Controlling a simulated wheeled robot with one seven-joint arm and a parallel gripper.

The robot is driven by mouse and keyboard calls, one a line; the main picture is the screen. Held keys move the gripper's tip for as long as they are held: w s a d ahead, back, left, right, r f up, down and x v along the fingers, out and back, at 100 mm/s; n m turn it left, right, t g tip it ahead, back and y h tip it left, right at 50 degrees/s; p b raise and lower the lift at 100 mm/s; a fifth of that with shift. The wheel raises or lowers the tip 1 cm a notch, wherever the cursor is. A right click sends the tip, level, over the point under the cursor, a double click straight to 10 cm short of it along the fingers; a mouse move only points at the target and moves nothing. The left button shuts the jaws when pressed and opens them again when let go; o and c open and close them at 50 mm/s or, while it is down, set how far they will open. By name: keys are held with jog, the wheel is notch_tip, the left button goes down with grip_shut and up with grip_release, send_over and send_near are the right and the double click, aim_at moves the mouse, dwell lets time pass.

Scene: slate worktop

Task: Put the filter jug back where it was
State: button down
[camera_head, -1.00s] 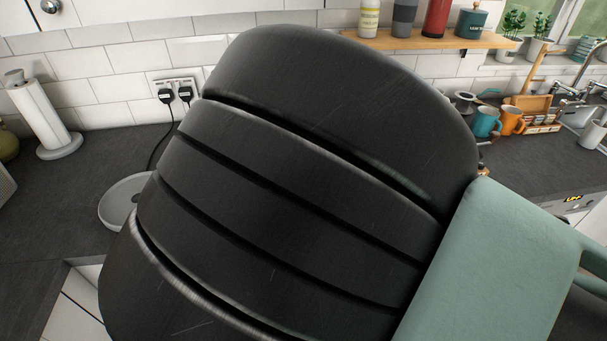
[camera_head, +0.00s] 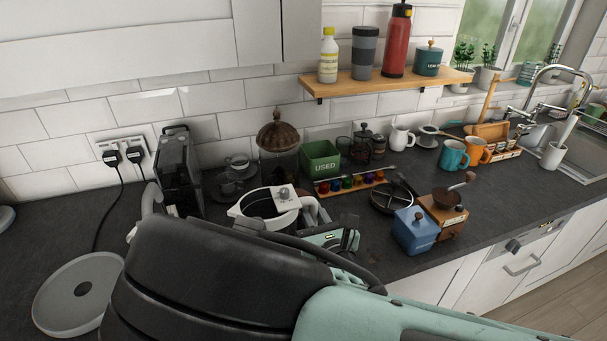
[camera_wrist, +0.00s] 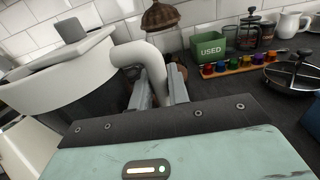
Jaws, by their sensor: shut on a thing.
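The filter jug (camera_head: 240,214) has a white rim and lid and a dark, see-through body. It is at the middle of the worktop in the head view, its lower part hidden behind my arm. In the wrist view the jug (camera_wrist: 45,88) fills the left side, with its curved white handle (camera_wrist: 148,56) reaching toward my gripper. My gripper (camera_wrist: 160,88) is shut on this handle. My gripper (camera_head: 318,224) also shows partly in the head view, to the right of the jug. I cannot tell whether the jug's base touches the worktop.
A black appliance (camera_head: 178,172) stands left of the jug. Behind are a brown-lidded glass jar (camera_head: 278,140) and a green box (camera_head: 320,160). A round grey base (camera_head: 55,300) is far left.

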jog(key=shift+f+p, duration=0.4)
jog(key=shift+f, duration=2.05)
jog(key=c, duration=1.3)
grip_release()
jog(key=shift+f, duration=0.1)
jog(key=shift+c, duration=0.2)
